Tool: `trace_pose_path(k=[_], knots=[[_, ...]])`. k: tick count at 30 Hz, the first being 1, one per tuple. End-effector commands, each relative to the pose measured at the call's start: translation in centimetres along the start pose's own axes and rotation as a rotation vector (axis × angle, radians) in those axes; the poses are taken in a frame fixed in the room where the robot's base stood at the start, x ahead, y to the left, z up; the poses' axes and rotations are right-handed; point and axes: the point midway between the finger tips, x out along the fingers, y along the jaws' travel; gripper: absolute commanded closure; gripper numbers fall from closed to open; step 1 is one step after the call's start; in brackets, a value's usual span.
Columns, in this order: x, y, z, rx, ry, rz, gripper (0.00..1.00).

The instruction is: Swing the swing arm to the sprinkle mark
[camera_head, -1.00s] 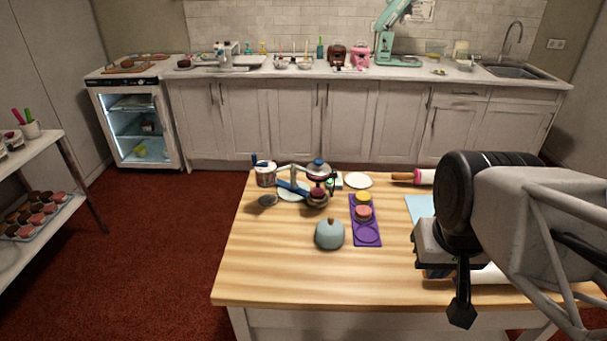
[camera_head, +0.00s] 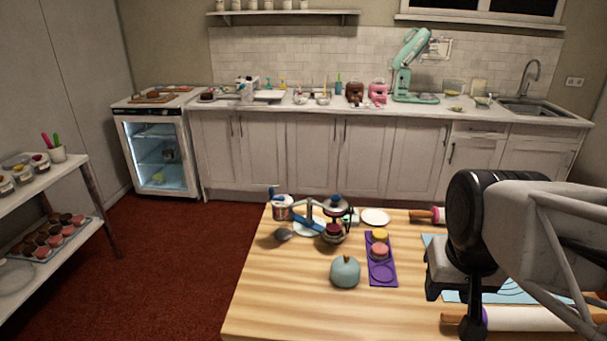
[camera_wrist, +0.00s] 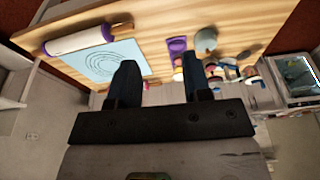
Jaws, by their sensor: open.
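The swing arm device (camera_head: 312,204) stands near the far left part of the wooden table. It has a grey arm, a blue bar and a blue-topped round head (camera_head: 335,207) at its right end. A small dark red cake (camera_head: 333,231) sits below that head. A sprinkle mark cannot be made out at this size. In the wrist view, the device is small and partly cut up among other items at the right. My gripper (camera_wrist: 159,63) is open and empty, with both dark fingers apart. It is at the table's right side, well away from the device.
A blue-grey dome (camera_head: 345,273) and a purple tray (camera_head: 383,276) with yellow and pink cakes stand in front of the device. A white plate (camera_head: 376,217) lies behind the tray. A light blue mat (camera_wrist: 103,63) and a rolling pin (camera_wrist: 80,40) lie near my gripper. The table's front left is clear.

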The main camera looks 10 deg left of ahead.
Motion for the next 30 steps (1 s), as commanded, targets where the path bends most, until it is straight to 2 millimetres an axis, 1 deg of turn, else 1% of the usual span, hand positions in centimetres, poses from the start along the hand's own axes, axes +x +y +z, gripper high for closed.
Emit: trace_pose_path(k=[1,8,15,23,30], knots=[[-0.1,-0.2,-1.0,0.005,-0.005,-0.001,0.55],[-0.8,-1.6,-6.3,0.043,-0.022,-0.005,0.55],[-0.9,-3.3,-12.0,0.084,-0.041,-0.008,0.55],[-0.3,-5.5,-18.1,0.128,-0.062,-0.009,0.55],[0.8,-7.9,-23.6,0.168,-0.082,-0.009,0.55]])
